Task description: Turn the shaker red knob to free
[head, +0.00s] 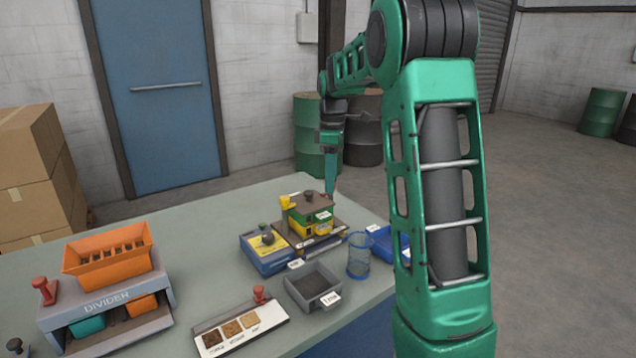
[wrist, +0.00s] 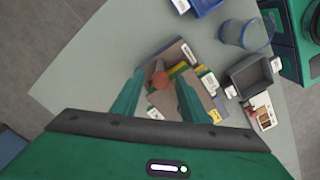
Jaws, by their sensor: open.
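A yellow and green machine with a brown top (head: 309,214), which I take to be the shaker, stands on the table on a dark base. My gripper (head: 331,185) is behind and above it in the head view, pointing down. In the wrist view my gripper (wrist: 158,102) is open, with its two green fingers apart and nothing held. A red knob (wrist: 160,79) shows between and beyond the fingers, apart from them as far as I can tell. The knob's setting marks are too small to read. In the head view this knob is not clearly visible.
A blue box with a yellow top (head: 266,248) stands left of the machine. A grey tray (head: 312,286), a blue mesh cup (head: 360,255) and a sample board (head: 240,328) are in front. An orange divider (head: 107,258) is at left. Bare table lies behind the divider.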

